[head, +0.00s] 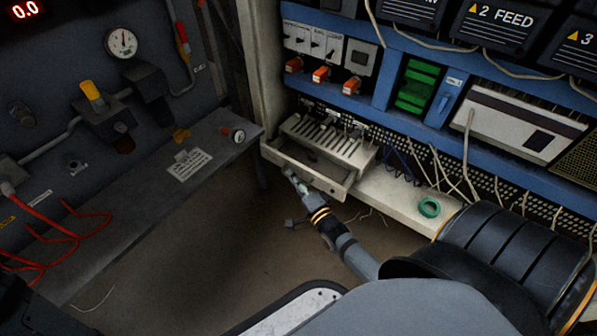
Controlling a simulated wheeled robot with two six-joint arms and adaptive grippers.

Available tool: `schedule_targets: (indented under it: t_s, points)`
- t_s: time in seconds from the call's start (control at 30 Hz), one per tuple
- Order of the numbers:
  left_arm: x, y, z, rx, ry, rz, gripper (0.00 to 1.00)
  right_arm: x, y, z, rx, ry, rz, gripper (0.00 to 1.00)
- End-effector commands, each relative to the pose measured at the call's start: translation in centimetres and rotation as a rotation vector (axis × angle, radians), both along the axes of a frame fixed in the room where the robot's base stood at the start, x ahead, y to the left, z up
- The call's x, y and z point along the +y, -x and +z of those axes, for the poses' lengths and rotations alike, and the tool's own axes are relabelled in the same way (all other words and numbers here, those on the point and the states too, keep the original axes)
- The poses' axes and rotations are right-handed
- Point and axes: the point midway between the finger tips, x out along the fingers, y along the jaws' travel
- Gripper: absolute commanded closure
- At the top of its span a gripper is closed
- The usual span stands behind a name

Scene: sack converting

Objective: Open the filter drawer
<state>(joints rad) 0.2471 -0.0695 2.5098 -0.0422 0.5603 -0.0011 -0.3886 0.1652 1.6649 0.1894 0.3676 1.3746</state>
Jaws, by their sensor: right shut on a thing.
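The filter drawer (303,172) is a pale grey metal drawer under a slotted housing (315,140) at the foot of the blue cabinet, in the middle of the head view. It stands pulled out, and its hollow inside shows behind the front panel. My right gripper (291,174) is at the left part of the drawer's front and shut on the drawer, likely at its handle, which the fingers mostly hide. My right arm reaches it from the lower right. My left gripper is not in view.
A green tape roll (429,207) lies on the pale ledge right of the drawer, near loose wires. A grey bench (150,205) with a label and small parts stands to the left. Red hoses (62,235) hang at far left. The floor (215,240) between is mostly clear.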

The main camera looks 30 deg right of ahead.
Motion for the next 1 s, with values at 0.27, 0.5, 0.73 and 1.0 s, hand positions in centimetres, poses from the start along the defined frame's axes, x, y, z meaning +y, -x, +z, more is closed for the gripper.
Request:
schedule_targets:
  t_s: [0.27,0.5,0.73,1.0]
  points:
    - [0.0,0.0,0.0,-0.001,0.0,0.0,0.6,0.0,0.0,-0.1,0.002,0.001,0.001,0.83]
    - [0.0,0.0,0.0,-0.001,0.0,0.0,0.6,-0.1,0.0,-0.1,0.001,0.0,0.0,0.68]
    - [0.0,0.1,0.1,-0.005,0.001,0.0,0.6,-0.1,0.6,-0.1,0.002,0.0,0.001,0.68]
    - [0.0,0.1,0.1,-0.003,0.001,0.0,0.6,-0.1,6.5,-0.6,0.005,0.001,0.001,0.68]
